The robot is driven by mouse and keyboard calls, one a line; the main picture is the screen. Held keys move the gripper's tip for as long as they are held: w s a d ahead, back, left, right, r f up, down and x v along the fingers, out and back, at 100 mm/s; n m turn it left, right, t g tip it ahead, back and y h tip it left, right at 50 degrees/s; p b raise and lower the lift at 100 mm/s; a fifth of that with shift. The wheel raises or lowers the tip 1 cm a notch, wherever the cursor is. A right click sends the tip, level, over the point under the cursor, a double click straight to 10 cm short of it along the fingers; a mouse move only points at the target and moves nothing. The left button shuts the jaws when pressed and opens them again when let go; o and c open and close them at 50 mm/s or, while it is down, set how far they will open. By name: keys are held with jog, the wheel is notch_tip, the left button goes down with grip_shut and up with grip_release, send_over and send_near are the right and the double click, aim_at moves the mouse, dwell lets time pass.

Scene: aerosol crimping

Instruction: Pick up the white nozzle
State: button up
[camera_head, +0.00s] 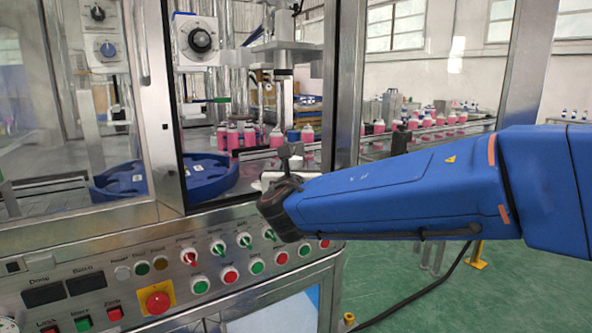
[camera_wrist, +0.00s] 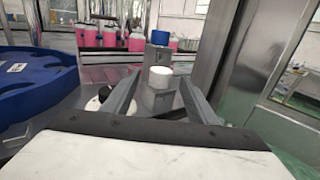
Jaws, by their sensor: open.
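A small white cylinder, which looks like the white nozzle (camera_wrist: 160,77), stands on a grey block between and slightly beyond my fingers in the wrist view. My gripper (camera_wrist: 158,92) is open, with one finger on each side of it, and nothing shows clasped. In the head view my gripper (camera_head: 284,168) reaches through the machine opening, and its fingers are small and partly hidden by my wrist. I cannot make out the nozzle clearly there. Another white piece (camera_wrist: 94,104) lies low by my left finger, partly hidden, beside a small black part.
A blue curved tray (camera_head: 212,177) lies left of my gripper. A blue cap (camera_wrist: 160,38) stands just behind the nozzle. Pink bottles (camera_head: 249,134) line up behind. A metal frame post (camera_head: 343,80) rises close on the right. The button panel (camera_head: 180,265) is below.

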aim_at(296, 164)
jog(key=w, duration=0.4)
jog(key=shift+d+f, duration=0.1)
jog(key=shift+f, duration=0.2)
jog(key=shift+w, duration=0.55)
jog(key=c, duration=1.2)
jog(key=shift+c, duration=0.2)
jog(key=shift+r, duration=0.15)
notch_tip(296, 164, up, 10)
jog(key=shift+f, duration=0.1)
